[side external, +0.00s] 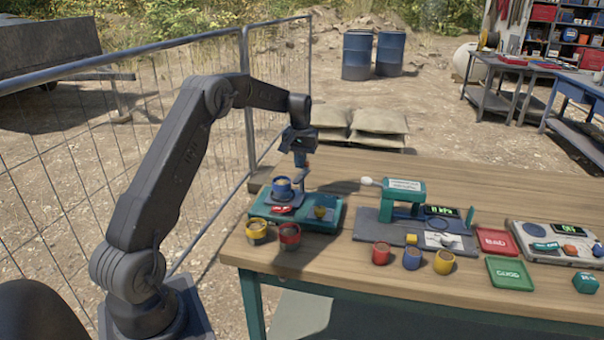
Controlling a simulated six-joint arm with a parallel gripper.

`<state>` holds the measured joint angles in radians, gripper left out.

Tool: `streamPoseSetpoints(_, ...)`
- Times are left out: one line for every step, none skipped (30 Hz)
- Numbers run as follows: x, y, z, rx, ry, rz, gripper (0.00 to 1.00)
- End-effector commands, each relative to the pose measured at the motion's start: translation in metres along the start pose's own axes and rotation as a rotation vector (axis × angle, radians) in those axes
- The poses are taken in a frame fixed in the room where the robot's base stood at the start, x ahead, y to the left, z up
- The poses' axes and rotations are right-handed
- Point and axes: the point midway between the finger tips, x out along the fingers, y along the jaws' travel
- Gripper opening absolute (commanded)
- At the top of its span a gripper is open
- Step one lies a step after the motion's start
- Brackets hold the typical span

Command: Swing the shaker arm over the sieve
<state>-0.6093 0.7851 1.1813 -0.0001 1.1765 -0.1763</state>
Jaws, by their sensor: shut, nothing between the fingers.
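The shaker unit is a teal tray-like base (332,222) at the left end of the bench. A blue round cup-like part with tan contents (282,188), possibly the sieve, sits raised over its left part. A slim grey upright piece (303,185), possibly the shaker arm, stands just right of it, under my gripper. My gripper (300,161) points down, shut and empty, above this piece. I cannot tell whether its fingertips touch it. A small red part (281,210) and a yellow part (320,212) show on the base.
Yellow (256,232) and red (289,237) cups stand in front of the base. A teal press-like device (404,190) stands at mid-bench, with several cups before it. Red BAD (497,241) and green GOOD (509,273) trays lie to the right. A mesh fence (247,100) runs behind my arm.

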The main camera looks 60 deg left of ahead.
Motion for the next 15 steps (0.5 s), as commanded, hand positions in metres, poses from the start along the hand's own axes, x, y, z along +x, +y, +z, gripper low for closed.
streamPoseSetpoints(0.0001,0.0026,-0.0003,0.001,0.0,0.0,0.0)
streamPoseSetpoints(0.0001,0.0038,-0.0005,0.001,0.001,0.0,0.0)
streamPoseSetpoints(-0.0001,0.0054,-0.0008,0.002,0.001,0.0,0.0)
streamPoseSetpoints(-0.0002,0.0065,-0.001,0.001,0.002,0.0,0.0)
streamPoseSetpoints(-0.0003,0.0075,-0.0011,0.001,0.002,0.0,0.0)
streamPoseSetpoints(-0.0003,0.0085,-0.0012,0.001,0.002,0.0,0.0)
streamPoseSetpoints(-0.0004,0.009,-0.0013,0.001,0.002,0.0,0.0)
streamPoseSetpoints(-0.0004,0.0093,-0.0013,0.001,0.002,0.0,0.0)
streamPoseSetpoints(-0.0004,0.0094,-0.0013,0.0,0.002,0.0,0.0)
streamPoseSetpoints(-0.0004,0.0094,-0.0013,0.0,0.002,0.0,0.0)
streamPoseSetpoints(-0.0004,0.0093,-0.0013,0.0,0.002,0.0,0.0)
streamPoseSetpoints(-0.0004,0.0093,-0.0013,0.0,0.002,0.0,0.0)
streamPoseSetpoints(-0.0004,0.0092,-0.0013,0.0,0.001,0.0,0.0)
streamPoseSetpoints(-0.0004,0.0092,-0.0013,0.0,0.002,0.0,0.0)
streamPoseSetpoints(-0.0004,0.0091,-0.0013,0.0,0.001,0.0,0.0)
